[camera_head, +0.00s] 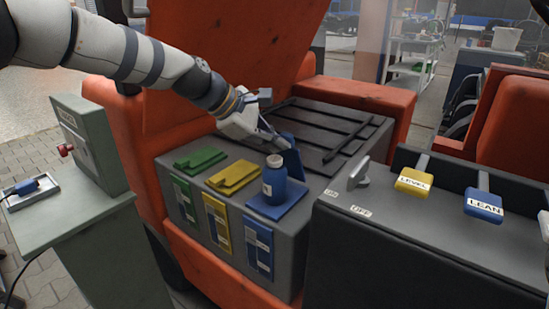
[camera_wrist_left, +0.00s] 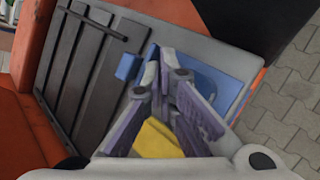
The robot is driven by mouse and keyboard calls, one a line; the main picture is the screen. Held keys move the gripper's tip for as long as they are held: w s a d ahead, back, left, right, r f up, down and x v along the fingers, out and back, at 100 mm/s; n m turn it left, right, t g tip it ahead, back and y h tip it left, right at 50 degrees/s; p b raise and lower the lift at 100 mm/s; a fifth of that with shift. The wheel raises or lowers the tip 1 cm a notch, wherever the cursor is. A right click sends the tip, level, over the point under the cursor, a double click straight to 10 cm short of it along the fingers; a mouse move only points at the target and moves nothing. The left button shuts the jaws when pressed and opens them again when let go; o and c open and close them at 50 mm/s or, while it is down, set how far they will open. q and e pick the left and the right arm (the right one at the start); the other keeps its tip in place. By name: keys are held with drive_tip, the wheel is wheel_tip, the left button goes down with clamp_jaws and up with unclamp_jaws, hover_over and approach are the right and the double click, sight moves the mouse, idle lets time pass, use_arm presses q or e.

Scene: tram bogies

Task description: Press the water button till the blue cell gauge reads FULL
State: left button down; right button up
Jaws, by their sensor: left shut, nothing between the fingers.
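The blue cell (camera_head: 258,248) is the right one of three coloured cells in the grey battery box; its front gauge strip is too small to read. A blue bottle (camera_head: 274,184) with a pale neck stands upright on the blue plate (camera_head: 292,203) on top. A small blue flap (camera_head: 291,156) stands up behind the bottle and also shows in the wrist view (camera_wrist_left: 128,66). My left gripper (camera_head: 277,141) is shut and empty, just above and behind the bottle; I cannot tell whether they touch. It also shows in the wrist view (camera_wrist_left: 166,62). I cannot identify a water button for sure.
Green (camera_head: 200,160) and yellow (camera_head: 234,177) lids lie left of the blue plate. A right console carries a yellow LEVEL handle (camera_head: 413,181), a blue LEAN handle (camera_head: 484,205) and a grey lever (camera_head: 359,174). A left cabinet (camera_head: 88,139) has a red knob (camera_head: 65,150).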

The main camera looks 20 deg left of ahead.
sight(276, 160)
use_arm(q)
drive_tip(key=shift+r+p, duration=0.45)
drive_tip(key=shift+r, duration=2.05)
use_arm(e)
drive_tip(key=shift+w+r+t, duration=0.3)
drive_tip(key=shift+w+r, duration=0.3)
drive_tip(key=shift+w, duration=0.05)
use_arm(q)
drive_tip(key=shift+f, duration=0.1)
